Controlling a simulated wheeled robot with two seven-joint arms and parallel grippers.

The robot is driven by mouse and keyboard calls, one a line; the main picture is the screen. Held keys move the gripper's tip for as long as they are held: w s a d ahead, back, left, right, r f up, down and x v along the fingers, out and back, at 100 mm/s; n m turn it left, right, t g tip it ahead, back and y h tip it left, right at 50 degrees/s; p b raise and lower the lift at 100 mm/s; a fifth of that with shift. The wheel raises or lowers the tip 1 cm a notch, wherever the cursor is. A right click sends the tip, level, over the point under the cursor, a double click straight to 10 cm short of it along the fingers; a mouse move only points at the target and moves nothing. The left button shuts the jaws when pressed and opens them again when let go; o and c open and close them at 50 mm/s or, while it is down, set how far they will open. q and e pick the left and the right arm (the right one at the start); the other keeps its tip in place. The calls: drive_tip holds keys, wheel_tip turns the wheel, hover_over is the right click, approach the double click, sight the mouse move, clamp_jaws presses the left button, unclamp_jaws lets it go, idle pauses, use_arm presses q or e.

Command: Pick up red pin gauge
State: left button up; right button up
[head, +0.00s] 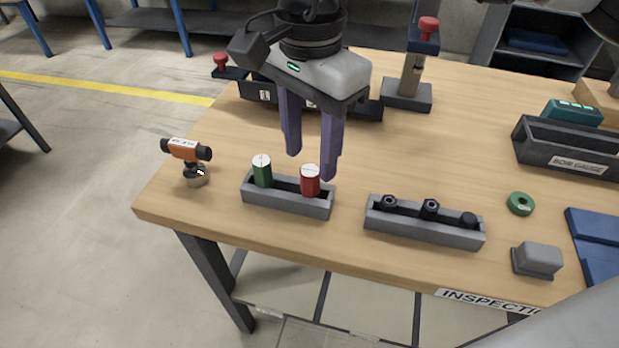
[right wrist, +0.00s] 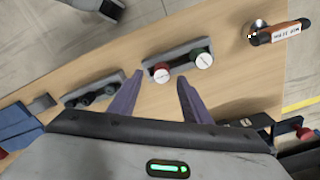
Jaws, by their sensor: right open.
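The red pin gauge (head: 310,186) stands upright in the right part of a grey holder (head: 287,205) near the table's front edge. A green pin gauge (head: 263,173) stands in the same holder to its left. My right gripper (head: 311,166) is open and empty, fingers pointing down, just behind and above the red pin; they appear apart from it. In the right wrist view, the red pin (right wrist: 161,76) and the green pin (right wrist: 203,62) lie beyond the fingertips of the right gripper (right wrist: 158,88), the red one nearer the middle of the gap. My left gripper is not in view.
A second grey holder (head: 424,226) with dark parts stands to the right. An orange and black tool (head: 186,151) stands at left. A black fixture (head: 258,90) and a post stand (head: 408,91) are behind the gripper. A green ring (head: 520,203) lies at right.

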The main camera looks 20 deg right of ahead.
sight(310, 170)
drive_tip(key=f, duration=0.5)
drive_tip(key=shift+w+f+p, duration=0.2)
drive_tip(key=shift+f+p, duration=0.15)
drive_tip(key=shift+p, duration=0.05)
drive_tip(key=shift+c, duration=0.5)
clamp_jaws()
